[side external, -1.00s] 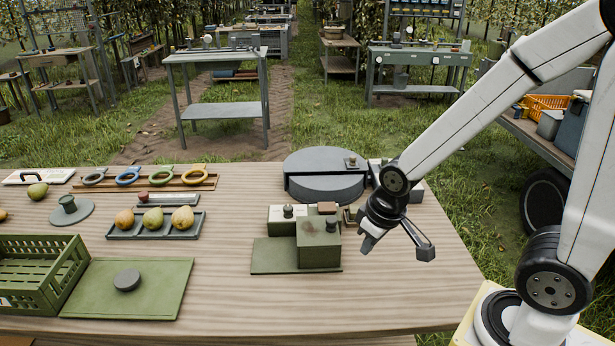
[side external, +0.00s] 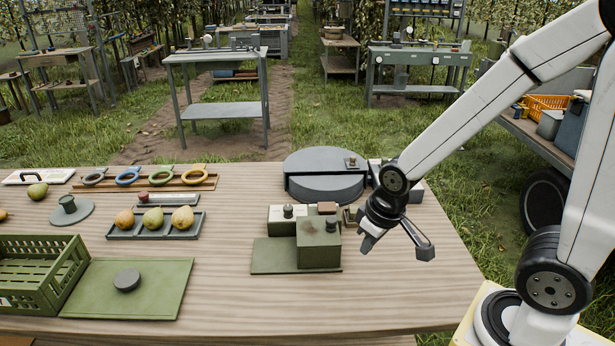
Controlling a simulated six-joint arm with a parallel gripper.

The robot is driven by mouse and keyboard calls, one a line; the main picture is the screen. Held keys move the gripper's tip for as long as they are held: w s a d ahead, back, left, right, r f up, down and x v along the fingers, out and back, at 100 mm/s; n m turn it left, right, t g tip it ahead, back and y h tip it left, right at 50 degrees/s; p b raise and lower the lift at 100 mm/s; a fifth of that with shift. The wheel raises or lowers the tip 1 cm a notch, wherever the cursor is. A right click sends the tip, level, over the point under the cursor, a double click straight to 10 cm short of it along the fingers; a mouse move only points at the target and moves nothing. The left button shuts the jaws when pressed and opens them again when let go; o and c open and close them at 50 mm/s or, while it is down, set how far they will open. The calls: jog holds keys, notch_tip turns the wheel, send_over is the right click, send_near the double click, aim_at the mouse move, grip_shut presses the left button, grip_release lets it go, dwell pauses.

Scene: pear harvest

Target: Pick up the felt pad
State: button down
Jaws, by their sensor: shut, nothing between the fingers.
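A dark grey round disc (side external: 127,280), which looks like the felt pad, lies flat on a green board (side external: 165,302) at the front left of the table. My gripper (side external: 367,244) is shut and empty. It hangs above the right part of the table, just right of a green block (side external: 319,243), far to the right of the disc. The disc is in plain view with nothing on top of it.
A green slatted crate (side external: 40,270) stands left of the board. A tray with several pears (side external: 153,218), a rack of coloured rings (side external: 160,178) and a grey round turntable (side external: 325,187) stand farther back. The table between board and block is clear.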

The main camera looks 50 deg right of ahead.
grip_release()
dwell(0.3)
jog(key=shift+w, duration=0.1)
jog(key=w+d+f+m+y, duration=0.1)
jog(key=w+d+f+m, duration=0.3)
jog(key=w+d+m, duration=1.1)
jog(key=w+d+f+m, duration=0.1)
jog(key=d+f+m, duration=0.2)
jog(key=d, duration=0.3)
jog(key=w+d+f+m+y, duration=0.1)
jog(key=w+d+f+m, duration=0.1)
jog(key=d+m, duration=0.3)
jog(key=w+d+f+m+y, duration=0.1)
jog(key=d+f+m, duration=0.3)
jog(key=d, duration=0.3)
jog(key=shift+w+f+m+t, duration=0.1)
jog(key=shift+w+m+t, duration=0.15)
jog(key=shift+m+t, duration=0.15)
jog(key=shift+x, duration=1.35)
